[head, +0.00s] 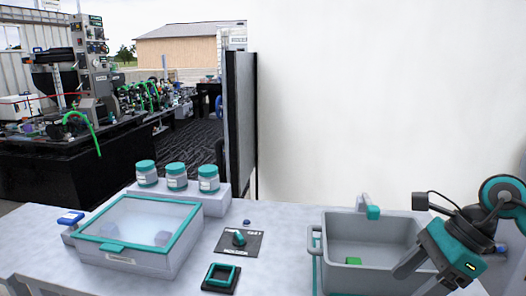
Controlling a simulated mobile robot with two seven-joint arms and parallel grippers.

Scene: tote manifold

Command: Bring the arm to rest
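My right arm comes in from the right edge, and its gripper (412,274) hangs over the right end of a grey tote (331,243). The gripper points down and to the left, and its grey fingers partly cover the tote's right wall. I cannot tell whether the fingers are apart or closed, and no held object shows. My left gripper is not in view.
A teal-rimmed box (112,258) with a clear lid stands at left, with three teal-capped jars (177,184) on a block behind it. A black plate with a teal knob (239,238) and a teal square frame (221,277) lie mid-table. A white wall stands behind.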

